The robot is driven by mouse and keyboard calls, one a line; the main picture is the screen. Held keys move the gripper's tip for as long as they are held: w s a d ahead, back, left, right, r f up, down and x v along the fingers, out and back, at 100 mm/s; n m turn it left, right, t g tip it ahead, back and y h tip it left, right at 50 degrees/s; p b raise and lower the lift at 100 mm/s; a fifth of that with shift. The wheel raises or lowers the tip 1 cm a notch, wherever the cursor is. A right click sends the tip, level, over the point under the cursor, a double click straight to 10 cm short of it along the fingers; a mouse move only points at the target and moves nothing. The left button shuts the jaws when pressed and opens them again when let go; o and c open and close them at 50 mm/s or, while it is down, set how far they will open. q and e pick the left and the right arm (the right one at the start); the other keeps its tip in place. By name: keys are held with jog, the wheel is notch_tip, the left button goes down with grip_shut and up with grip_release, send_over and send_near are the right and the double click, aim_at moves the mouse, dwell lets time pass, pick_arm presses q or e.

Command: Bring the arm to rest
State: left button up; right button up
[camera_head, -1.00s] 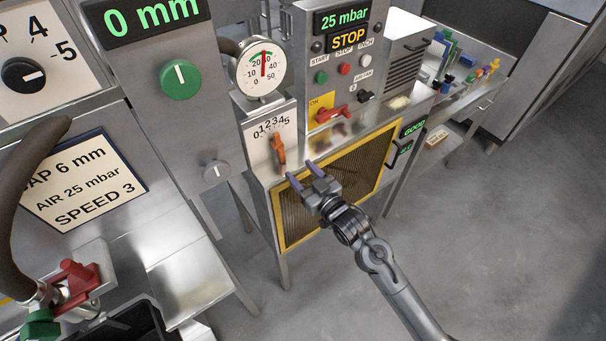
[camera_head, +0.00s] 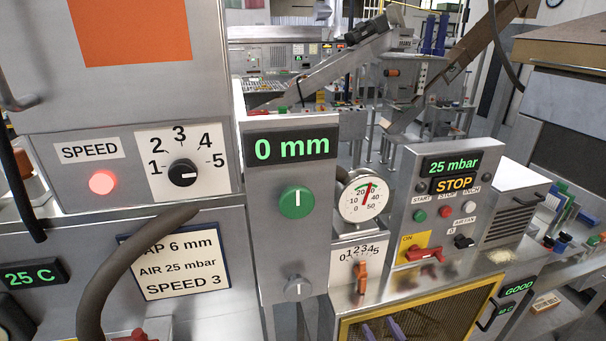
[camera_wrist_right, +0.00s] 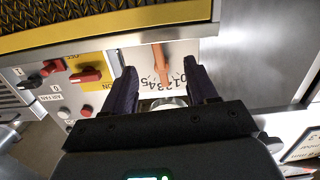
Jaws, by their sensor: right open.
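My right gripper (camera_head: 384,331) shows only as two purple fingertips at the bottom edge of the head view, in front of the yellow-framed mesh panel (camera_head: 440,318). In the right wrist view its fingers (camera_wrist_right: 160,78) are apart with nothing held. The orange lever (camera_head: 362,277) on the 0-to-5 scale stands up and left of the fingertips in the head view. The lever (camera_wrist_right: 161,66) appears beyond and between the fingers in the wrist view, with no visible contact. My left gripper is not in view.
The control box (camera_head: 452,205) reads 25 mbar and STOP, with a red switch (camera_head: 424,254) below. A dark curved hose (camera_head: 100,275) crosses the lower left.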

jog(key=s+a+f+g, duration=0.2)
jog(key=s+f+g, duration=0.45)
jog(key=s, duration=0.75)
jog(key=s+d+f+g+h, duration=0.15)
jog(key=s+g, duration=0.45)
jog(key=s, duration=1)
notch_tip(320, 180, up, 14)
jog(key=p, duration=1.4)
jog(key=shift+s+m+g+h, duration=0.3)
jog(key=shift+s+g+h, duration=0.1)
jog(key=shift+g+h, duration=0.05)
dwell(1.4)
